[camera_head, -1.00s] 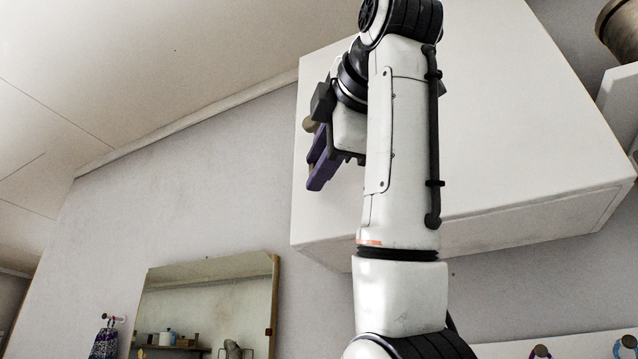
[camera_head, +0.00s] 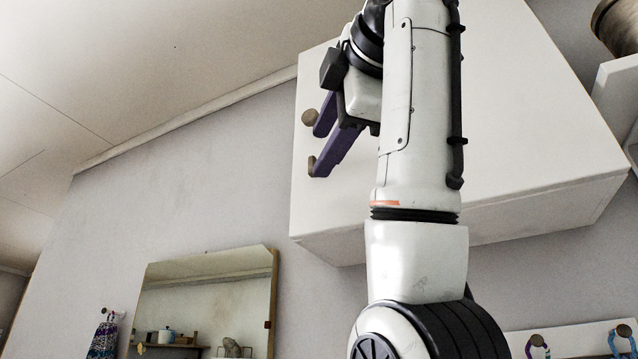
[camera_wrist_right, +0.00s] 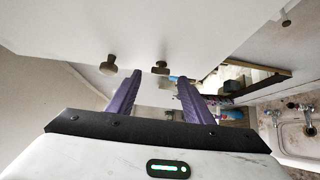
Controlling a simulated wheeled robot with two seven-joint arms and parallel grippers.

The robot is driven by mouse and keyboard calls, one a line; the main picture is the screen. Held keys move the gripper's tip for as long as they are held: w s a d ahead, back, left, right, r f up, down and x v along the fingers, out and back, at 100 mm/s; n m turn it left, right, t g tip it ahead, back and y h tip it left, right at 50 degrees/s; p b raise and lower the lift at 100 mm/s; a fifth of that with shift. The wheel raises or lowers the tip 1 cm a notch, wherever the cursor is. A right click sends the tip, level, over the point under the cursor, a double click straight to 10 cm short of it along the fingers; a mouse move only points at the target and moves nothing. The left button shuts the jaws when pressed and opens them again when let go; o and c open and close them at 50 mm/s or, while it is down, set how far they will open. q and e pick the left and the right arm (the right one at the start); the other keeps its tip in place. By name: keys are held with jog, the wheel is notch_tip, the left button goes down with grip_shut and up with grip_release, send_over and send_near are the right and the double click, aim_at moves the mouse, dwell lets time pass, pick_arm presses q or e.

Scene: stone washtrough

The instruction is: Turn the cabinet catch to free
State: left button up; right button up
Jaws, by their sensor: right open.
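The white wall cabinet (camera_head: 530,110) hangs at the upper right of the head view. Its face carries a round brown knob (camera_head: 309,117) and, below it, a small brown catch (camera_head: 312,165). In the right wrist view the knob (camera_wrist_right: 108,66) is left of the catch (camera_wrist_right: 160,68), which looks like a short bar on a stem. My right gripper (camera_head: 321,150) is open and empty, its purple fingers pointing at the cabinet face. In the right wrist view the catch appears between the fingertips (camera_wrist_right: 159,78); contact cannot be told. My left gripper is out of view.
A mirror (camera_head: 272,300) hangs on the wall below the cabinet. A hook rail (camera_head: 600,338) is at the lower right. A stone basin (camera_wrist_right: 300,135) with taps shows at the right of the wrist view.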

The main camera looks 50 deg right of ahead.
pick_arm(q)
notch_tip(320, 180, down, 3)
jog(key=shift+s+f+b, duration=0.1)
jog(key=shift+b, duration=0.85)
pick_arm(e)
jog(key=v, duration=0.6)
jog(key=shift+s+a, duration=0.15)
jog(key=shift+s, duration=0.1)
